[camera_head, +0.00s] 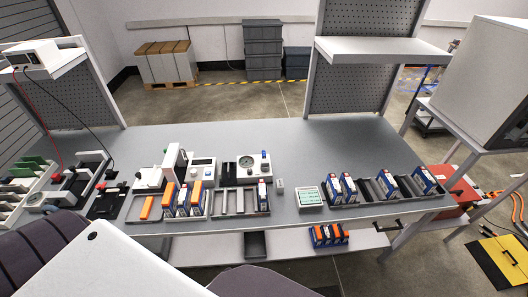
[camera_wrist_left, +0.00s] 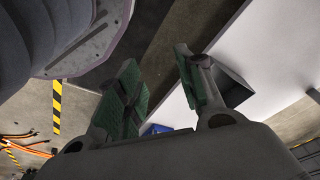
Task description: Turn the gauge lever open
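Neither gripper is visible in the head view, and my right gripper is in no view.
The grey workbench (camera_head: 240,134) holds trays of blue-and-white boxes (camera_head: 347,188), a white tester (camera_head: 202,170) and a green-screen device (camera_head: 309,197) near the gauge. A white lower shelf (camera_wrist_left: 285,50) and dark bin (camera_wrist_left: 233,88) lie near my left gripper. The bench's back is clear.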

